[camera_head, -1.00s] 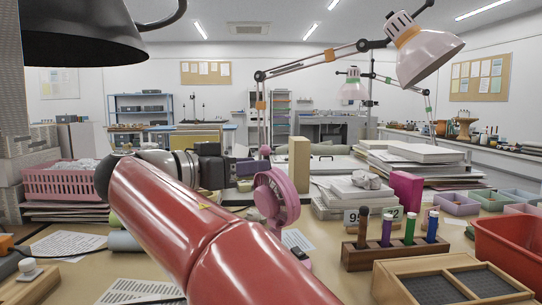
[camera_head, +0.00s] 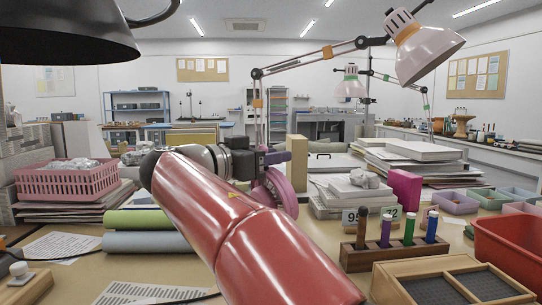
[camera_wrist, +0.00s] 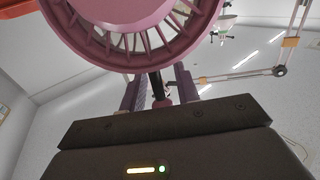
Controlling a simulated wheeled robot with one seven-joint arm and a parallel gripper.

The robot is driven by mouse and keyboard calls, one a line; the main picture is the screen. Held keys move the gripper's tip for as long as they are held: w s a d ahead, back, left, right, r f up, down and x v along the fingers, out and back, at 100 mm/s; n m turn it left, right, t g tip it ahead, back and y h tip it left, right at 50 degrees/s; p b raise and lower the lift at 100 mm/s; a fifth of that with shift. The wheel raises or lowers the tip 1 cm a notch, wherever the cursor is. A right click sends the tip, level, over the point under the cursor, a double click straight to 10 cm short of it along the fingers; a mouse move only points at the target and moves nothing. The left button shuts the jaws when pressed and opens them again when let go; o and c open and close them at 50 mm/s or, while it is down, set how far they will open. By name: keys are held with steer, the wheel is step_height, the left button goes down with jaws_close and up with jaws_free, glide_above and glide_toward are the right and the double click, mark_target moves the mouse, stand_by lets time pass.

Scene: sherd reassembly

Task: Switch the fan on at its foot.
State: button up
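The pink fan (camera_head: 279,192) stands on the table near the middle of the head view, partly hidden behind my red arm. Its foot and switch are hidden there. In the wrist view the round fan head with its ribbed guard (camera_wrist: 135,30) fills the top, close to the camera. My gripper (camera_wrist: 159,88) has its two fingers apart, below the guard in that picture. A dark stem-like part shows between the fingers; I cannot tell whether they touch it. In the head view my gripper (camera_head: 268,158) is beside the upper part of the fan.
A beige upright block (camera_head: 299,163) stands just behind the fan. Stacked papers and a magenta box (camera_head: 404,190) are to its right. A wooden rack (camera_head: 396,253) of tools stands in front right. A pink basket (camera_head: 66,181) and green and grey rolls (camera_head: 140,242) are left.

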steer(key=shift+c, duration=0.3)
jaws_close()
steer(key=shift+f, duration=0.1)
